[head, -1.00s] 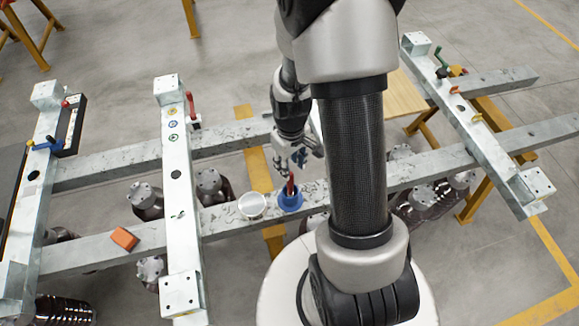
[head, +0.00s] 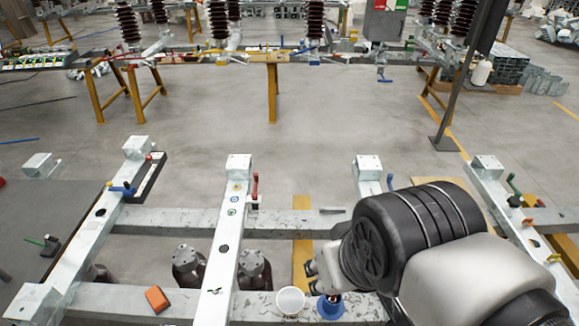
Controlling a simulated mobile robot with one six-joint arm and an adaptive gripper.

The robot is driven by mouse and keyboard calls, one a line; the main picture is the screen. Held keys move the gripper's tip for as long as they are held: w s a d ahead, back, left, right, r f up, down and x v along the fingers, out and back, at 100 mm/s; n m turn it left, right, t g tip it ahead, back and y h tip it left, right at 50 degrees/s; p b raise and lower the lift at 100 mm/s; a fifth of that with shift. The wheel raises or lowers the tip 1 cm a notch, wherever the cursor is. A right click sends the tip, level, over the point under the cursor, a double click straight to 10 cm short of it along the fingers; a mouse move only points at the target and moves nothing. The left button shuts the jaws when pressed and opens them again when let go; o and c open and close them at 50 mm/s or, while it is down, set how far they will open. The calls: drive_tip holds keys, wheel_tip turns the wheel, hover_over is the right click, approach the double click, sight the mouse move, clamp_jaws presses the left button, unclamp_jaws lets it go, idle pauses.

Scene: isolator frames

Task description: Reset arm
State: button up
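My arm fills the lower right of the head view, its dark ringed joint and grey links over the frame's beams. Only a small grey part at the arm's left end, perhaps my gripper (head: 314,270), shows above the front beam, beside the big joint. Its fingers cannot be made out, nor whether it holds anything. Below it, a blue round holder (head: 330,310) stands on the front beam, with a small dark upright piece in it. A white round dish (head: 290,301) sits just left of the holder.
An orange block (head: 157,299) lies on the front beam (head: 100,300). Steel cross members (head: 221,262) carry small red and blue handles. Dark cylinders (head: 188,264) stand behind the front beam. Open floor (head: 300,150) lies beyond, up to another frame with insulators (head: 218,20).

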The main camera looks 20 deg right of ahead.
drive_tip(key=shift+s+r, duration=0.1)
drive_tip(key=shift+s, duration=0.1)
drive_tip(key=shift+a+f+b, duration=0.1)
drive_tip(key=shift+f+b, duration=0.8)
drive_tip(key=shift+b, duration=0.05)
idle(0.4)
